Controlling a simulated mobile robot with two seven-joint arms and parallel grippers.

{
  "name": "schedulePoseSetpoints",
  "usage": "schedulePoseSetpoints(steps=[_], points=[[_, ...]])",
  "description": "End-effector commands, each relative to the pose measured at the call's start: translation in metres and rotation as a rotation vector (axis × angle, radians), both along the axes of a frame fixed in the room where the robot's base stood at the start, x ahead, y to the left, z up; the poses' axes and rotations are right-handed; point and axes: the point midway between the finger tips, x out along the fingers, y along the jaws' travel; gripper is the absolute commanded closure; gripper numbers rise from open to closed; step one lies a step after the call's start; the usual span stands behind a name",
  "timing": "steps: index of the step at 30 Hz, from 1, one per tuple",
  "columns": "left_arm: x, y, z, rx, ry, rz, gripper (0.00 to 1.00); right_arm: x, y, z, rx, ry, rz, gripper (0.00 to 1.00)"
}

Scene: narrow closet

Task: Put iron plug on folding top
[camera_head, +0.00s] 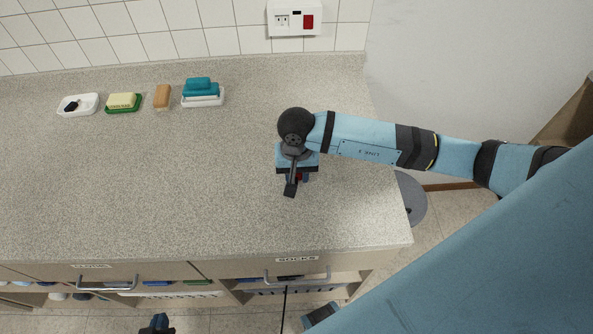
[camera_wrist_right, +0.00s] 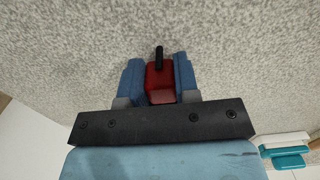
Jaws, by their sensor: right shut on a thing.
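The folding top (camera_head: 180,180) is the wide speckled grey counter. My right gripper (camera_head: 298,178) is over its right part and points down. It is shut on the iron plug, a red block with a black stub, clear between the blue fingers in the right wrist view (camera_wrist_right: 160,82). In the head view only a sliver of red shows. I cannot tell whether the plug touches the top. My left gripper (camera_head: 157,325) is at the bottom edge of the head view, below the counter front, mostly cut off; its jaws are unclear.
Soap dishes (camera_head: 203,100) and an orange-brown bar (camera_head: 162,96) line the back left. A wall socket with a red switch (camera_head: 308,21) is behind. Drawers with handles (camera_head: 297,277) run along the front, and a thin dark line hangs there. The counter's middle is clear.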

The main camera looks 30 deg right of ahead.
Motion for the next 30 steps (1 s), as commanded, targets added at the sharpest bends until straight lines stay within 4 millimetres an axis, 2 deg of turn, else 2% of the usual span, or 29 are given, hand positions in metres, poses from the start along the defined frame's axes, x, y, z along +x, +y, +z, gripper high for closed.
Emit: schedulePoseSetpoints(steps=[10, 11, 12, 14, 22, 25, 26, 30], points=[[0.001, 0.000, -0.002, -0.002, -0.006, 0.000, 1.00, 0.000, 0.000, -0.004, 0.000, -0.001, 0.001, 0.90], [0.001, 0.000, -0.001, -0.002, -0.006, 0.000, 1.00, 0.000, 0.000, -0.003, 0.001, 0.000, 0.001, 0.66], [0.001, 0.000, -0.001, -0.001, -0.005, 0.000, 1.00, 0.000, 0.000, -0.002, 0.001, 0.000, 0.001, 0.57], [0.001, 0.000, -0.001, -0.001, -0.005, 0.000, 1.00, 0.000, 0.000, -0.002, 0.001, 0.000, 0.000, 0.45], [0.000, 0.000, -0.001, -0.001, -0.003, 0.000, 1.00, 0.000, 0.000, -0.001, 0.001, 0.000, 0.000, 0.45], [0.000, 0.000, 0.003, 0.000, 0.001, 0.000, 1.00, 0.000, 0.000, 0.005, 0.001, 0.000, 0.000, 0.45], [0.000, 0.000, -0.001, 0.000, 0.000, 0.000, 1.00, 0.002, 0.000, 0.006, 0.001, -0.004, 0.000, 0.45], [0.000, 0.000, -0.006, 0.000, -0.001, 0.000, 1.00, 0.003, -0.001, 0.030, 0.000, -0.008, 0.002, 0.45]])
